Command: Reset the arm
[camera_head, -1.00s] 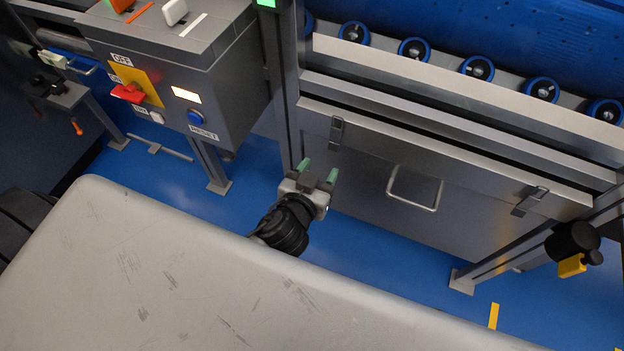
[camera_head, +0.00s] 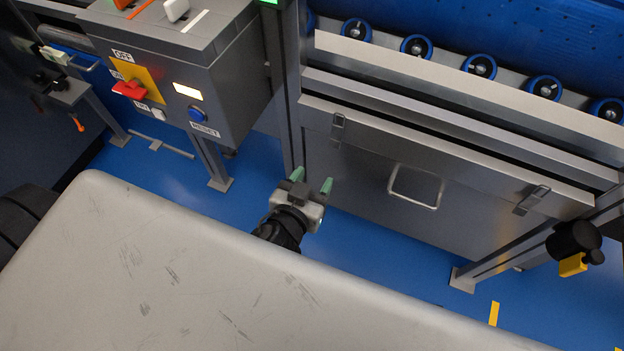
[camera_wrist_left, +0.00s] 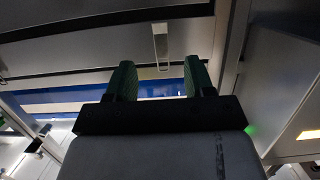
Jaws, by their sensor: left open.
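My left gripper (camera_head: 312,186) reaches out past the far edge of my grey body top, over the blue floor and in front of a closed steel panel. Its two green fingertips are apart with nothing between them. My right gripper does not show in these views.
A grey control box (camera_head: 190,75) with a red switch (camera_head: 130,90) and a blue reset button (camera_head: 196,114) stands at the upper left. The steel panel (camera_head: 350,185) has a handle (camera_head: 415,187) and latches. Blue rollers (camera_head: 480,67) run above it. Open blue floor (camera_head: 405,265) lies below.

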